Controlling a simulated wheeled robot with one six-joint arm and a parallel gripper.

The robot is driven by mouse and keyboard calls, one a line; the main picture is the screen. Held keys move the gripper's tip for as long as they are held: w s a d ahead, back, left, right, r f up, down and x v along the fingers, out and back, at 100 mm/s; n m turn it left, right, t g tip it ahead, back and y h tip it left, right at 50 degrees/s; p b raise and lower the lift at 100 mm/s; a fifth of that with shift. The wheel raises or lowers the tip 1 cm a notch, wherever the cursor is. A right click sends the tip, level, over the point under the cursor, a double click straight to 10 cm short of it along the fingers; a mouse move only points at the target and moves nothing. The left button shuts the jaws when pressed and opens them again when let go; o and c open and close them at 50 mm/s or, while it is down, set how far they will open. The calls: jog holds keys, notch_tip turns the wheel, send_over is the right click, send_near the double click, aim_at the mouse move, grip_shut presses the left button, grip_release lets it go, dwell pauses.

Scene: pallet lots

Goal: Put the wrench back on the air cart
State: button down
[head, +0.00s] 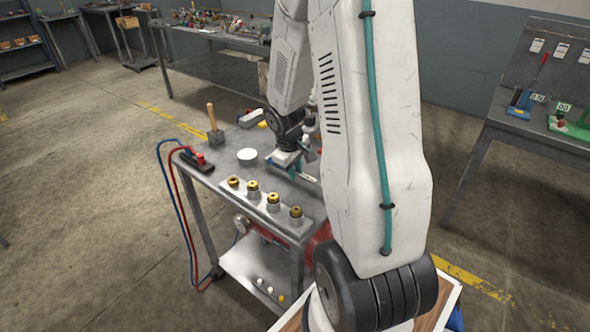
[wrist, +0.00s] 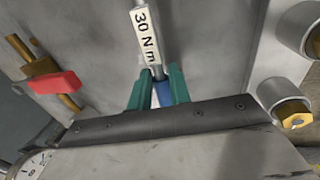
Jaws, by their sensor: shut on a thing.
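The wrench (wrist: 163,94) has a blue grip, a metal shaft and a white tag reading "30 N m" in the wrist view. My gripper (wrist: 158,92) is shut on its blue grip with two green fingers. In the head view my gripper (head: 292,170) is low over the right part of the air cart (head: 225,172), a grey metal cart with red and blue hoses. The cart's grey top also fills much of the wrist view (wrist: 215,60).
On the cart stand a block with several brass-topped fittings (head: 273,202), a white round piece (head: 247,156), a mallet (head: 214,125) and a red-handled valve (wrist: 55,83). A workbench (head: 555,130) with blue and green tools stands at right. A long cluttered table (head: 215,72) is behind.

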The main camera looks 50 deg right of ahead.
jog(key=shift+f, duration=0.5)
jog(key=c, duration=1.2)
grip_release()
notch_tip(320, 180, up, 8)
jog(key=a, duration=0.1)
jog(key=shift+a+f, duration=0.15)
jog(key=shift+a, duration=0.15)
jog(key=s+a+r+y, duration=0.1)
jog(key=s+a+r, duration=0.8)
jog(key=a, duration=0.2)
jog(key=s+a+r+t+y, duration=0.1)
jog(key=s+a+r, duration=0.8)
jog(key=a, duration=0.3)
jog(key=shift+s+a+m, duration=0.15)
jog(key=shift+m, duration=0.25)
